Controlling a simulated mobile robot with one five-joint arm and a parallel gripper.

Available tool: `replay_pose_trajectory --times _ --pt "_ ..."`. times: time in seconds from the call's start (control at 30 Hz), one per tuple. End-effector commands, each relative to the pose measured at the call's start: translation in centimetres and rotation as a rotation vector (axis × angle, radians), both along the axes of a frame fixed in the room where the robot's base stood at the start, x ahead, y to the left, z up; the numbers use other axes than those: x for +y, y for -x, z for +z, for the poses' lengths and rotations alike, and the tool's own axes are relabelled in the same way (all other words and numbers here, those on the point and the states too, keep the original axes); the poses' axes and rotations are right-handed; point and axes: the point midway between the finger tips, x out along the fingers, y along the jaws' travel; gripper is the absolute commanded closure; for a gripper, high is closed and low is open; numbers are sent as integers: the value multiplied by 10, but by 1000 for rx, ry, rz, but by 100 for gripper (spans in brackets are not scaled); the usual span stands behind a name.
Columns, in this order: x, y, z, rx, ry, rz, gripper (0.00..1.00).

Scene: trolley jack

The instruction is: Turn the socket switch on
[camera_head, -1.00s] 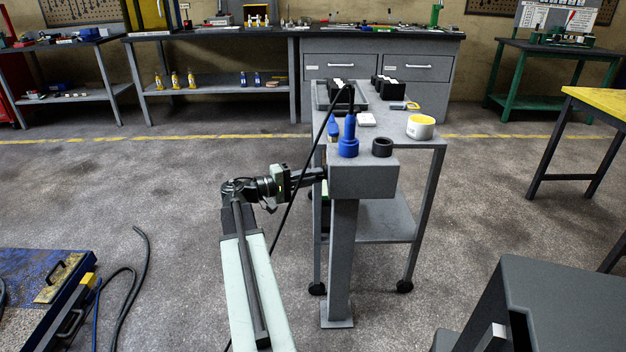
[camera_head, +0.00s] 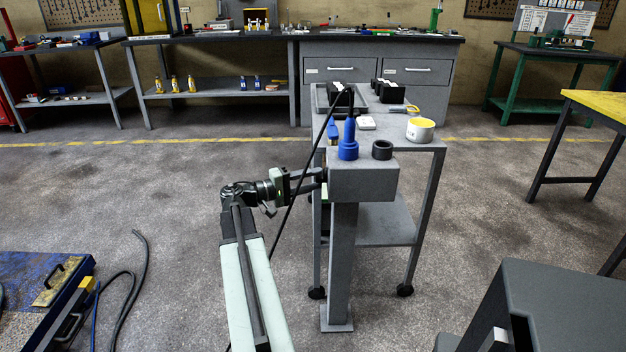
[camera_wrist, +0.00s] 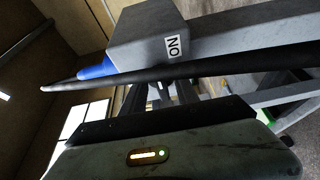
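The grey socket box (camera_head: 362,182) stands on a grey post, with a blue plug (camera_head: 348,140) and a black round socket (camera_head: 382,150) on top. In the wrist view the box (camera_wrist: 148,32) carries a white "ON" label (camera_wrist: 174,45), and the blue plug (camera_wrist: 97,70) shows at its left. I cannot make out the switch itself; the gripper and cable cover that side. My gripper (camera_head: 318,180) is at the left side of the box, its two fingers apart with a gap between them. I cannot tell whether a finger touches the box.
A black cable (camera_head: 302,168) runs from the plug down past my gripper and crosses the wrist view (camera_wrist: 200,70). A grey trolley (camera_head: 400,140) with a white-yellow roll (camera_head: 420,129) stands behind the post.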

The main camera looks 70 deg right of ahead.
Motion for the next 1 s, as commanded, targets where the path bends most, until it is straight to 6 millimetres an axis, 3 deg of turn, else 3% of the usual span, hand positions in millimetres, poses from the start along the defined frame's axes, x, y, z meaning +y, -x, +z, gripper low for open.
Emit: replay_pose_trajectory --times 0.43,1.0 --pt "48 -53 -1 0 0 2 64" --pt "53 -57 -1 0 0 0 64"
